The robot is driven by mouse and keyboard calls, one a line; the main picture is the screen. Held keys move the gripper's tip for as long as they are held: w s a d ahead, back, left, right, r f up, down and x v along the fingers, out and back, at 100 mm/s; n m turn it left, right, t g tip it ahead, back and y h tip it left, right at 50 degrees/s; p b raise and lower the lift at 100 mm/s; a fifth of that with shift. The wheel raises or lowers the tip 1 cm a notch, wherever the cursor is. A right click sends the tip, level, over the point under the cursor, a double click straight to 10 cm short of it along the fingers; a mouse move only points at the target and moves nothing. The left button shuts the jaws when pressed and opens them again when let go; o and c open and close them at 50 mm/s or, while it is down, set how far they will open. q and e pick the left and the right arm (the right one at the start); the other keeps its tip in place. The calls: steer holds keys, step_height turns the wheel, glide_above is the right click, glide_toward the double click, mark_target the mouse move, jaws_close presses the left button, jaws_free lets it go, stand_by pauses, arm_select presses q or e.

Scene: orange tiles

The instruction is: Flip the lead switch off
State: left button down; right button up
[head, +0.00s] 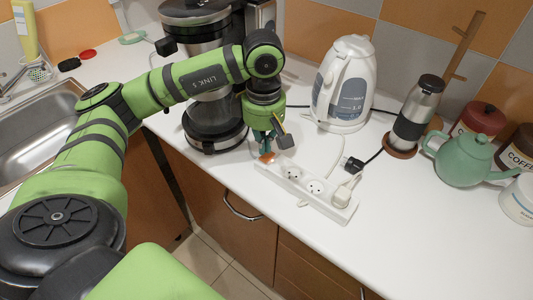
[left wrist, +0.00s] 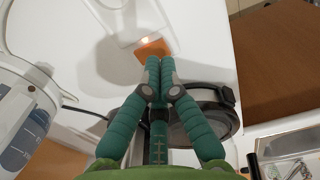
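A white power strip (head: 325,205) lies on the counter. It has an orange switch (head: 267,158) at its left end, which also shows in the left wrist view (left wrist: 153,49) with a bright spot at its far edge. My left gripper (head: 265,150) points down at the switch. In the left wrist view its two teal fingers (left wrist: 160,62) are closed together with nothing between them. The fingertips are at the near edge of the switch; I cannot tell whether they touch it. My right gripper is not in view.
A white plug (head: 345,190) sits in the strip's right socket, and a black plug (head: 353,165) lies behind it. A white kettle (head: 343,85) stands behind the strip, a coffee maker (head: 212,120) to the left. A steel tumbler (head: 416,112) and green teapot (head: 464,158) stand right. The front right counter is clear.

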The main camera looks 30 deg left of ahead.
mark_target(265, 158)
arm_select(q)
steer(key=shift+f+b, duration=1.35)
steer(key=shift+f, duration=0.05)
stand_by(0.4)
steer(key=shift+s, duration=0.1)
steer(key=shift+r+p, duration=0.6)
steer(key=shift+r, duration=0.3)
steer(key=shift+r+p, duration=1.5)
steer(key=shift+r, duration=1.15)
